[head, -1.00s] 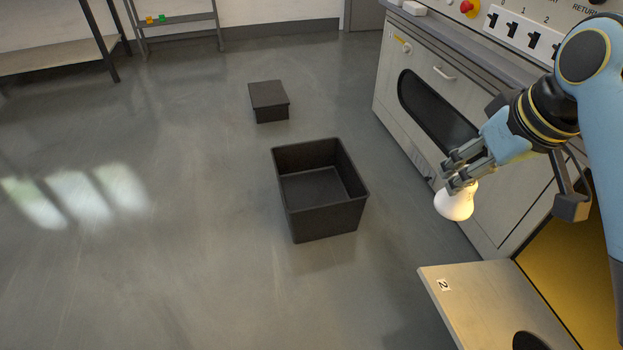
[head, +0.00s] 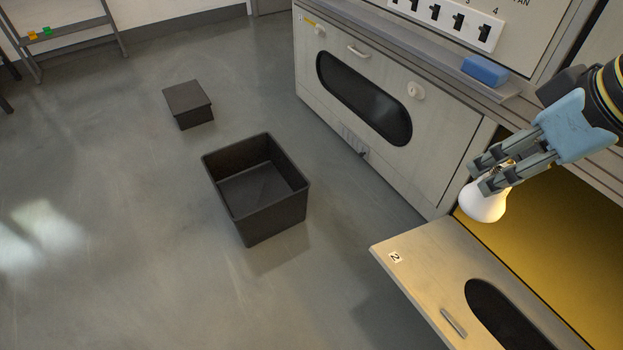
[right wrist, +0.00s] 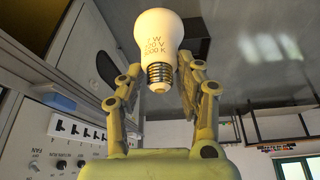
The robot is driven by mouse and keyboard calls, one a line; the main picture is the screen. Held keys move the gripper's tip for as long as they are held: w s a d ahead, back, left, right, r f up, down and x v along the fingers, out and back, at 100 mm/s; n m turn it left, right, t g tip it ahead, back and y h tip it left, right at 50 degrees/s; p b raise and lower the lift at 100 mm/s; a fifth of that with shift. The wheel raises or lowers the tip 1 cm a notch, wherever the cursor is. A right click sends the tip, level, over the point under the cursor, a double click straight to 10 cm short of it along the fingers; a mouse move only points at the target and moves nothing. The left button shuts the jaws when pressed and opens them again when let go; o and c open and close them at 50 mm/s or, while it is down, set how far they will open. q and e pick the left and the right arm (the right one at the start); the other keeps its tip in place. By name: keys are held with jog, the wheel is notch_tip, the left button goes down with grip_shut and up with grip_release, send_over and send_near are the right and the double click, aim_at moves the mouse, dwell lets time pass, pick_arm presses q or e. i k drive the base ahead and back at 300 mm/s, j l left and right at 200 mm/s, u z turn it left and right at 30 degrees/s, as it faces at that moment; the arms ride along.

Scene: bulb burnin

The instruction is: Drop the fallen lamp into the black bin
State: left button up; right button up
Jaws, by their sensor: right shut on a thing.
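The lamp is a white bulb (head: 484,203) with a metal screw base. My right gripper (head: 492,173) is shut on it near the base and holds it in the air, glass end down, above the open door marked 2. In the right wrist view the bulb (right wrist: 157,38) sits between the two fingers (right wrist: 160,82), with its screw base and printed markings showing. The black bin (head: 257,190) stands open on the floor left of the gripper, apart from it. Its visible inside looks empty. My left gripper is not in view.
The open door (head: 400,272) of the bench juts out below the bulb. A closed door (head: 440,140) with a dark window is beside it. A small dark box (head: 188,104) stands on the floor behind the bin. A blue block (head: 485,70) lies on the ledge.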

aim_at(263, 196)
jog(key=i+j+z, duration=0.15)
jog(key=j, duration=0.25)
jog(key=i+j+z, duration=0.15)
jog(key=j, duration=0.25)
jog(key=i+j+z, duration=0.15)
jog(key=j, duration=0.3)
jog(key=i+j+z, duration=0.15)
jog(key=j, duration=0.3)
jog(key=i+j+z, duration=0.15)
jog(key=j, duration=0.3)
jog(key=i+j, duration=0.1)
jog(key=j, duration=1)
jog(key=i+j, duration=0.15)
jog(key=j, duration=0.4)
jog(key=i+j, duration=0.1)
jog(key=j, duration=0.45)
